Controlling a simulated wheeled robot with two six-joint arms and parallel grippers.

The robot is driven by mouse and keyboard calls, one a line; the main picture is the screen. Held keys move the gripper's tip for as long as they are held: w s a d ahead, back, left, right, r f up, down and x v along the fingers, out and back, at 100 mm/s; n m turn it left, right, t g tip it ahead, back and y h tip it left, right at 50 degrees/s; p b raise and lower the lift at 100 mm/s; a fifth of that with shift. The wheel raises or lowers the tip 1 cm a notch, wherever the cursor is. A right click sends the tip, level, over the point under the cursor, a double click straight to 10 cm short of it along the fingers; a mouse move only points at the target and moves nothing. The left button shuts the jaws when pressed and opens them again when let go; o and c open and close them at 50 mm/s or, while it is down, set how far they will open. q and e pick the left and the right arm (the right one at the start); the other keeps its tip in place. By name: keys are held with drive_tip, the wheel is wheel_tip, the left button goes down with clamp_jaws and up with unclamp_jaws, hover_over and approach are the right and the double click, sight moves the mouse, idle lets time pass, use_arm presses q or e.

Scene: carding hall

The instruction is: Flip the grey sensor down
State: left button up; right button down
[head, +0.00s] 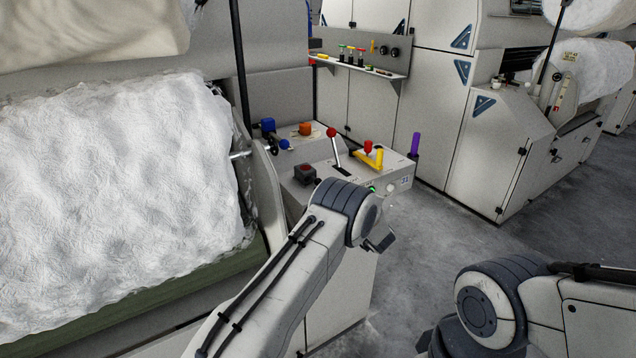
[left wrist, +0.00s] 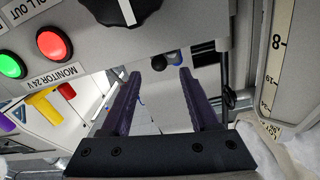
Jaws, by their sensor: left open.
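I cannot pick out a grey sensor for certain in either view. My left gripper (left wrist: 157,80) is open in the left wrist view, its two dark purple fingers apart with nothing held between them. The left fingers cannot be made out there. My right arm is at the lower right, and its gripper is out of view.
The console carries a red-knobbed lever (head: 331,132), a yellow handle (head: 371,158) and a purple handle (head: 415,143). A large white fibre roll (head: 110,190) fills the left. Floor (head: 440,230) is clear between the machines.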

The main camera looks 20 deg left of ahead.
sight(309, 177)
use_arm(q)
drive_tip(key=x, duration=0.6)
drive_tip(key=shift+w+a, duration=0.2)
drive_tip(key=shift+w, duration=0.05)
clamp_jaws()
